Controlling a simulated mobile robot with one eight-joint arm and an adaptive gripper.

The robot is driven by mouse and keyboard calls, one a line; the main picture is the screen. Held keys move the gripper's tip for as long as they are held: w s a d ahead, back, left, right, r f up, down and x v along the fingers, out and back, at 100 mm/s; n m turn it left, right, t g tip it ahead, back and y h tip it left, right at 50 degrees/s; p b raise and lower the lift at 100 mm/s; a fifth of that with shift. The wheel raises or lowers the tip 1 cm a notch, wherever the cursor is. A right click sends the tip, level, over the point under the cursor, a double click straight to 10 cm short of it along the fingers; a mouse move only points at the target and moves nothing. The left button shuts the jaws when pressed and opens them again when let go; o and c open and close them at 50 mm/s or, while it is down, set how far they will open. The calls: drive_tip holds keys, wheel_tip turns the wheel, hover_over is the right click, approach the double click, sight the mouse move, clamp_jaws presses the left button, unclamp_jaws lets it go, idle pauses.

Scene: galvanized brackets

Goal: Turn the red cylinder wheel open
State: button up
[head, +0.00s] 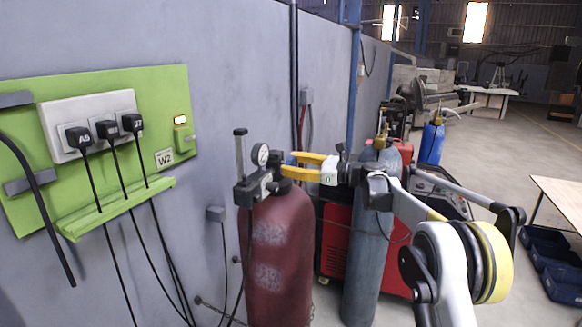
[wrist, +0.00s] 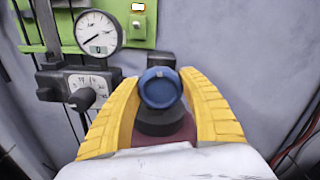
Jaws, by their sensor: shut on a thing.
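The dark red gas cylinder (head: 278,255) stands upright by the wall in the head view. A sliver of its red top (wrist: 172,138) shows in the wrist view. On its valve sits a round wheel with a blue cap (wrist: 160,88) and a dark lower part. My gripper (head: 288,165) reaches in from the right at the cylinder's top. In the wrist view its yellow fingers (wrist: 158,80) are shut on the wheel, one on each side. The wheel is mostly hidden in the head view, and how far it is turned cannot be told.
A pressure gauge (head: 260,154) and a regulator block with a dark knob (wrist: 82,98) sit close left of the wheel. A green wall panel (head: 160,90) with plugs and hanging cables is farther left. A grey-blue cylinder (head: 366,255) and a red machine (head: 335,240) stand to the right.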

drive_tip(key=n+b, duration=0.3)
drive_tip(key=n, duration=0.2)
drive_tip(key=shift+f, duration=0.2)
drive_tip(key=n+b, duration=0.2)
drive_tip(key=n, duration=0.4)
drive_tip(key=shift+s, duration=0.1)
drive_tip(key=n+b, duration=0.1)
drive_tip(key=n, duration=0.5)
drive_tip(key=n+b, duration=0.1)
drive_tip(key=n, duration=0.4)
drive_tip(key=shift+n, duration=0.4)
drive_tip(key=o, duration=1.2)
drive_tip(key=shift+a, duration=0.1)
